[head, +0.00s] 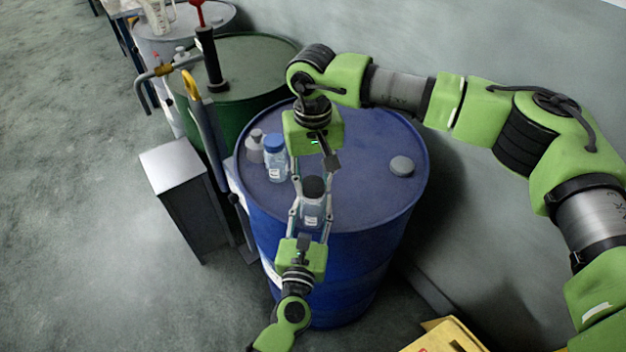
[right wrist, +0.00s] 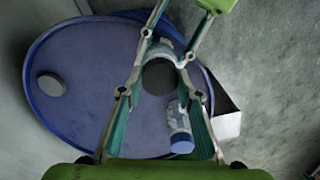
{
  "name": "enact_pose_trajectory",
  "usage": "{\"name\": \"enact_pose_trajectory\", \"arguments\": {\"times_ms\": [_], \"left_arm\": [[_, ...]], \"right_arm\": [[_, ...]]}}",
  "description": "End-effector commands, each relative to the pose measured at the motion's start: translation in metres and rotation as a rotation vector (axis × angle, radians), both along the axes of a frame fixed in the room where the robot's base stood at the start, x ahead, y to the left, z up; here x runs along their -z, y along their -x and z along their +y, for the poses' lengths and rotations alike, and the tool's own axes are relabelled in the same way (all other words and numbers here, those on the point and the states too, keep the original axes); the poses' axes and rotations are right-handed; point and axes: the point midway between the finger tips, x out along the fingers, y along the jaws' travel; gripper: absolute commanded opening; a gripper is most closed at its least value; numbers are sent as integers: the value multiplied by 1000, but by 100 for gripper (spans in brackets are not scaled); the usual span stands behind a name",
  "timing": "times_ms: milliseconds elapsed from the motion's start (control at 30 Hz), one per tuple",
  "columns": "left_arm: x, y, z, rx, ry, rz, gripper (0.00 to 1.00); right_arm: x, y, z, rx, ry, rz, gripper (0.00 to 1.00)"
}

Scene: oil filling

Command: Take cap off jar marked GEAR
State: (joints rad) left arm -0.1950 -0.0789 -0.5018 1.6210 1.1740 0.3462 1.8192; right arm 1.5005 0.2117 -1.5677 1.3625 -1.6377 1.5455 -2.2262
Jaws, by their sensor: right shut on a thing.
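A clear jar with a white label (head: 312,212) and a dark cap (head: 314,187) is at the front of the blue drum's top; its lettering is too small to read. My left gripper (head: 312,200) comes up from below with its fingers around the jar's body. My right gripper (head: 316,172) reaches down from above, shut on the dark cap. In the right wrist view the cap (right wrist: 159,77) is between the right fingers, with the left fingers around the jar beyond it. I cannot tell whether cap and jar are apart.
A blue-capped jar (head: 275,160) and a grey-capped jar (head: 255,147) stand at the left of the blue drum (head: 365,205). A round grey bung (head: 402,166) is at its right. A grey box (head: 178,190) and a green drum (head: 245,70) with a pump stand further left.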

Motion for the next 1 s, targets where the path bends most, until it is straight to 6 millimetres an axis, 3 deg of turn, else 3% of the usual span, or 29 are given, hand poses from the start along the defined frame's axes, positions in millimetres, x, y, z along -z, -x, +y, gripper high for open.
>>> {"name": "enact_pose_trajectory", "arguments": {"times_ms": [1000], "left_arm": [[0,0,0,0,0,0,0]], "right_arm": [[-29,-1,0,0,-1,-3,6]]}}
